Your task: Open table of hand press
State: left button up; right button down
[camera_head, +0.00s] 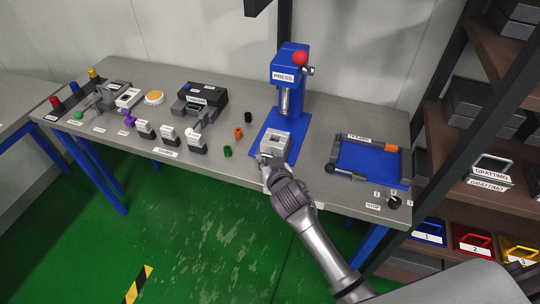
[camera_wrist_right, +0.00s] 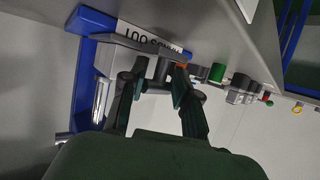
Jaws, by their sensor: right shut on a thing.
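The blue hand press (camera_head: 290,78), labelled PRESS and with a red knob (camera_head: 300,58) on its lever, stands near the back of the workbench. Its grey table (camera_head: 276,141) sits on the blue base, low at the front. My right gripper (camera_head: 264,160) is at the front left edge of that table. In the right wrist view my right gripper (camera_wrist_right: 157,92) has its two fingers around a dark handle (camera_wrist_right: 161,68) and is shut on it. The grey table body (camera_wrist_right: 105,62) is beside the fingers there. My left gripper is not in view.
Green (camera_head: 228,151), orange (camera_head: 239,132) and black (camera_head: 248,117) cylinders stand left of the press. A blue framed fixture (camera_head: 368,165) lies to the right. A shelf rack (camera_head: 472,130) stands beyond the right end of the workbench (camera_head: 318,150).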

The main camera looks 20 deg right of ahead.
jog(key=c, duration=1.1)
grip_release()
jog(key=shift+c, duration=0.2)
jog(key=v, duration=1.2)
